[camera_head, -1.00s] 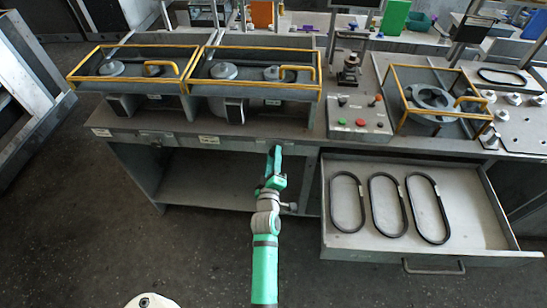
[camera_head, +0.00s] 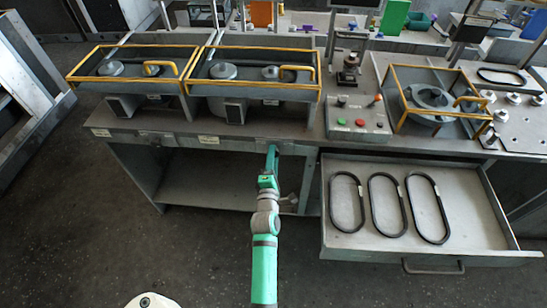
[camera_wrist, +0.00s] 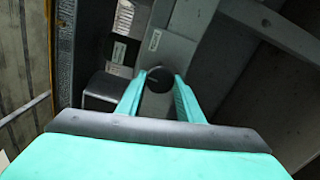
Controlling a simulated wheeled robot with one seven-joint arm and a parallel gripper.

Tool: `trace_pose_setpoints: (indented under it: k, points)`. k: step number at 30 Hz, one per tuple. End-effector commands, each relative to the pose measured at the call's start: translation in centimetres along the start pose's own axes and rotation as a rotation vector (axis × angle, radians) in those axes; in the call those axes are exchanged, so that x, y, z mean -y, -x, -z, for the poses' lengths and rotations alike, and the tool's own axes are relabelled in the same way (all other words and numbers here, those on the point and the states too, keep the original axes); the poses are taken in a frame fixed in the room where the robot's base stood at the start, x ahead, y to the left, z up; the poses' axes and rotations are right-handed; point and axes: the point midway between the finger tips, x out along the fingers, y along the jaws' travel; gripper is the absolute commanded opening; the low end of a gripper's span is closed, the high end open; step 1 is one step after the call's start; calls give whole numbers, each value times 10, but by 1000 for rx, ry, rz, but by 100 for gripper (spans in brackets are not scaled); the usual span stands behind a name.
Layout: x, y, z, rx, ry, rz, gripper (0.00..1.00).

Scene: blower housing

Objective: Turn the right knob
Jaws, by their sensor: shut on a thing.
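In the wrist view, a round dark knob (camera_wrist: 159,79) sits on the grey front panel of the workbench, between the two green fingertips of my gripper (camera_wrist: 160,86). The fingers are shut on the knob, one on each side. In the head view, my gripper (camera_head: 272,152) reaches the bench's front edge, left of the open drawer. There the fingers hide the knob. I cannot read the knob's angle.
The open drawer (camera_head: 470,205) juts out to the right, with several black belts inside. Two yellow-framed housings (camera_head: 255,90) stand on the bench above. A button box (camera_head: 358,128) stands to their right. The floor in front is clear at left.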

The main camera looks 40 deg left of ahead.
Motion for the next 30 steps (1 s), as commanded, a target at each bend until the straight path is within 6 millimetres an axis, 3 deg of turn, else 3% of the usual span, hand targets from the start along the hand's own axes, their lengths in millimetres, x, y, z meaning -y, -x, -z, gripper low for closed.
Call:
trace_pose_setpoints:
  k: [17, 18, 20, 30]
  points:
    - [1, 0, -2, 4, 35, 2, 11]
    - [1, 0, -2, 4, 35, 2, 38]
    - [1, 0, -2, 4, 35, 2, 52]
    - [0, 2, -1, 1, 34, 1, 52]
